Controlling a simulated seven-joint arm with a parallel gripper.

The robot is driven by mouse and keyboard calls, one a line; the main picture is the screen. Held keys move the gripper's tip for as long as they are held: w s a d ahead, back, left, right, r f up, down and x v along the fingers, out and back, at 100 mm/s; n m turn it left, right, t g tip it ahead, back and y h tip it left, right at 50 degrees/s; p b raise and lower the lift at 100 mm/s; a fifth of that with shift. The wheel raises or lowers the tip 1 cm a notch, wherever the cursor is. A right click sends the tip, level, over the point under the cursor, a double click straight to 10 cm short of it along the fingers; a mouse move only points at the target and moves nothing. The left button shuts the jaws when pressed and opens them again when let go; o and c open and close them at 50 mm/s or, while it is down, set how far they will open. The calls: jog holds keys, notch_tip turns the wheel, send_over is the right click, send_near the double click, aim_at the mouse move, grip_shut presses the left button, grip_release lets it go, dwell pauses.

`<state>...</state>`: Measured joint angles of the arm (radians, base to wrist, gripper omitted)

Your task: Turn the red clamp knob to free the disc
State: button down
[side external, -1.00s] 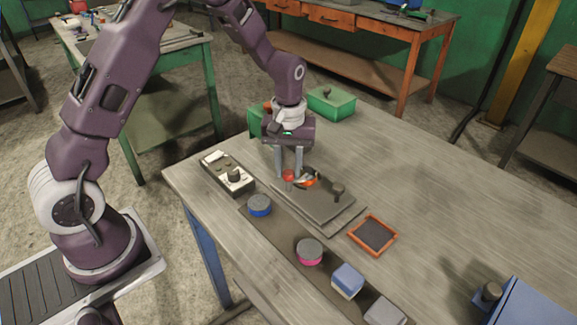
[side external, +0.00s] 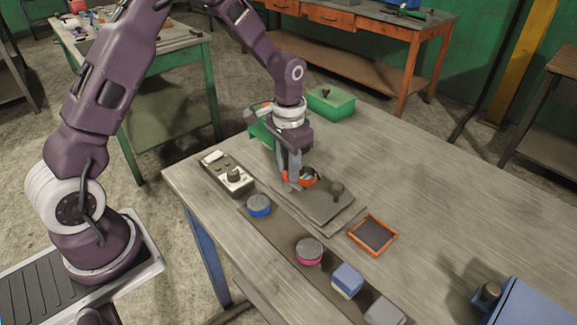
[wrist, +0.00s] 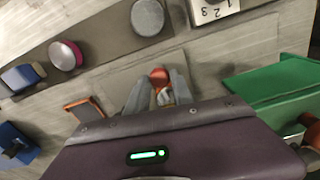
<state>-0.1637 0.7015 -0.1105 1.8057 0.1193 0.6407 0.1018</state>
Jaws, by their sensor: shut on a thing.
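The red clamp knob (side external: 285,176) stands at the left end of a grey plate fixture (side external: 320,204) on the table. My gripper (side external: 291,182) points down at it, its fingers shut on the knob, one on each side. In the wrist view the knob (wrist: 159,76) shows as a red top between the two grey fingertips (wrist: 160,84). An orange-rimmed disc (side external: 307,177) sits on the fixture just right of the fingers, partly hidden by them. How the clamp bears on the disc cannot be made out.
A control box (side external: 228,174) stands left of the fixture. A strip in front carries a blue-sided round piece (side external: 259,206), a pink-sided one (side external: 309,252) and blocks. An orange-framed tray (side external: 373,235) lies right. Green bins (side external: 331,103) stand behind.

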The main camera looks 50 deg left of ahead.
jog(key=shift+m, duration=0.9)
jog(key=c, duration=1.1)
grip_release()
jog(key=shift+r, duration=0.1)
notch_tip(320, 180, up, 7)
jog(key=shift+f, duration=0.1)
